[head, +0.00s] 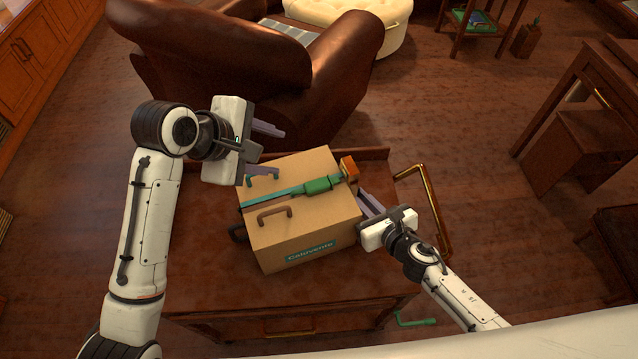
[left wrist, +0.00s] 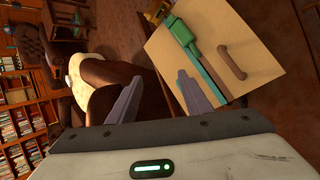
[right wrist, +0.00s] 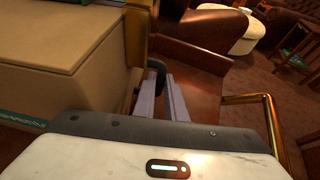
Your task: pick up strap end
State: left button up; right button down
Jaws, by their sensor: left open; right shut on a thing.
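A tan case (head: 300,225) stands on the wooden table, with a teal strap (head: 270,195) and green buckle (head: 319,186) across its top. The buckle also shows in the left wrist view (left wrist: 174,28). I cannot make out a loose strap end. My left gripper (head: 277,151) is open and empty above the case's far left edge; in the left wrist view its fingers (left wrist: 159,74) point toward the case, one overlapping its edge near the strap. My right gripper (head: 368,200) is at the case's right side, shut on a black side handle (right wrist: 157,70).
The wooden table (head: 225,305) has free room in front of the case. A brass rail (head: 430,200) stands at its right side. An orange-brown block (head: 348,167) sits at the case's far right edge. A brown leather armchair (head: 250,65) stands close behind.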

pick_arm(q)
jog(key=s+d+r+n+g, duration=0.2)
jog(key=d+r+n+g, duration=0.15)
jog(key=n, duration=0.25)
jog(key=n+g+y, duration=0.1)
jog(key=n, duration=0.1)
send_over(313, 185)
jog(key=a, duration=0.3)
jog(key=f, duration=0.5)
jog(key=shift+s+d+f, duration=0.25)
jog(key=shift+s+f, duration=0.05)
jog(key=shift+f, duration=0.05)
jog(key=shift+m, duration=0.3)
jog(key=shift+a+x, duration=0.15)
jog(key=shift+x, duration=1.4)
jog(key=shift+a+x, duration=0.1)
jog(key=shift+x, duration=1.45)
jog(key=shift+s+f, duration=0.15)
jog(key=shift+c, duration=0.4)
jog(key=c, duration=1)
